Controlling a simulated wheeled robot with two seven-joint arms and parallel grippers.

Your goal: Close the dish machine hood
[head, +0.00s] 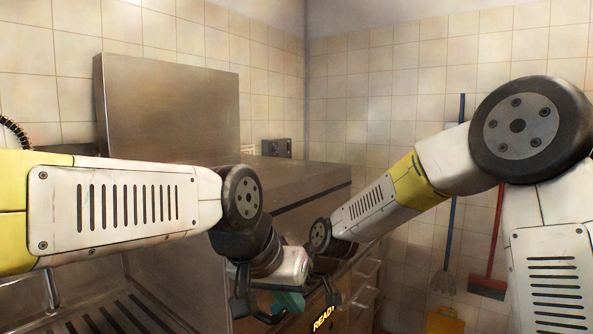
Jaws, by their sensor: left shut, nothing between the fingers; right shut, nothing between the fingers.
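The dish machine is a stainless steel box right of centre in the head view, with its hood (290,181) showing a flat top and a dark slanting band below its front edge. My arms hide much of its front, so I cannot tell how far the hood is lowered. A lit yellow "READY" display (323,318) shows low on the front. My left gripper (258,308) is shut and empty in front of the machine, with a small teal piece beside it. My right gripper (331,290) is shut and empty, close to the left one near the display.
A tall steel panel (170,105) stands at the left, above a ribbed steel drainboard (105,318). A blue-handled broom (452,220) and a red squeegee (489,285) lean on the right wall. A yellow object (443,320) stands below them. Steel drawers (366,287) are right of the machine.

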